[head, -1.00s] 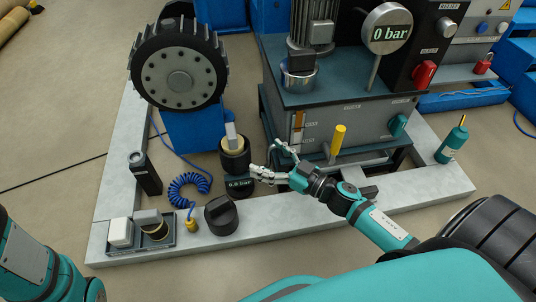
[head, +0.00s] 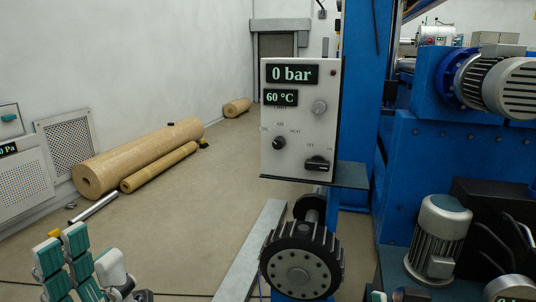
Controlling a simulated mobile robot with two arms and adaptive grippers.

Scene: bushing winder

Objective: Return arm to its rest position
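My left gripper (head: 88,252) is at the bottom left of the head view, raised above the floor. Its teal-padded fingers point up and stand apart from the white thumb-like finger, with nothing between them. Most of the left arm is below the frame. A small white and teal piece (head: 378,296) at the bottom edge, beside the dark machine table, may be a tip of my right gripper. The rest of my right arm is out of view.
A control box (head: 300,120) reading 0 bar and 60 °C stands ahead, above a black toothed wheel (head: 300,262). A blue machine (head: 440,170) with motors fills the right. Large brown rolls (head: 135,158) lie along the left wall. The floor between is open.

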